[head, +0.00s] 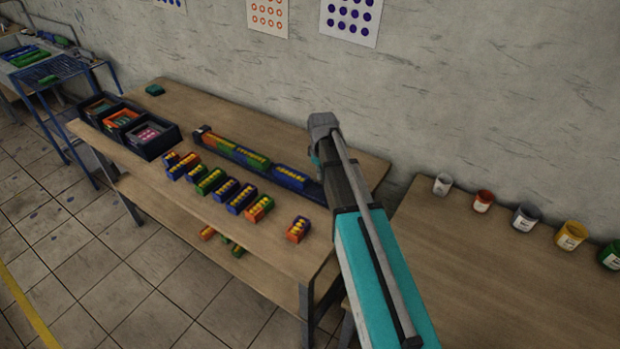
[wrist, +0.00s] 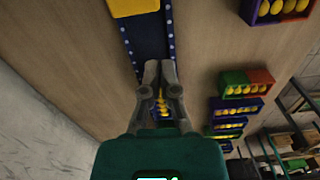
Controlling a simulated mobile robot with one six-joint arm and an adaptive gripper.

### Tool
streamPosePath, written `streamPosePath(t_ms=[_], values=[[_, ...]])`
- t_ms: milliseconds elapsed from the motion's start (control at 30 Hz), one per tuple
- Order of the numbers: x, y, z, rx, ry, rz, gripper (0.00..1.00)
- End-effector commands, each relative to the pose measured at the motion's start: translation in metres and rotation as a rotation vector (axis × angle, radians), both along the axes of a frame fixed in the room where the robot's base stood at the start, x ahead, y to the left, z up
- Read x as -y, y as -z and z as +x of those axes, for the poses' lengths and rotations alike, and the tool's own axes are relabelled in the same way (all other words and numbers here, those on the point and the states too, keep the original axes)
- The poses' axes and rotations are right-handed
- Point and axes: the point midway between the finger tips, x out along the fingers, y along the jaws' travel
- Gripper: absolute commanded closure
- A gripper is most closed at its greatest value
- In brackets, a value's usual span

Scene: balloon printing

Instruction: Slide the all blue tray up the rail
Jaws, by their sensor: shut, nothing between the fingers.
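The all blue tray (head: 291,178) holds yellow balloons and sits on the dark blue rail (head: 316,191), apart from the other trays farther up. My gripper (wrist: 160,66) is shut and empty, pointing down over the rail. In the wrist view, the rail (wrist: 146,38) runs past the fingertips, and yellow balloons show behind and partly between the fingers; the tray body there is mostly hidden. I cannot tell whether the fingers touch the tray. In the head view my arm covers the rail's right end and the fingers.
Green and mixed-colour trays (head: 238,154) stand on the rail's upper-left part. Several loose trays (head: 240,198) line the table's front. A dark three-part bin (head: 150,146) stands at left. Paint cups (head: 525,218) stand on the right table. A yellow block (wrist: 134,7) sits at the rail's right end.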

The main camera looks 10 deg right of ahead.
Motion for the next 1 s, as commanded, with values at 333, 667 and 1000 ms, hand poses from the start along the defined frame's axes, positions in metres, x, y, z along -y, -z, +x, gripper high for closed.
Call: streamPosePath(t_ms=[333, 667, 1000], values=[[0.005, -0.008, 0.025, 0.000, -0.097, 0.000, 1.00], [0.005, -0.006, 0.024, 0.000, -0.094, 0.000, 1.00], [0.006, 0.011, 0.024, 0.000, -0.092, 0.000, 1.00]])
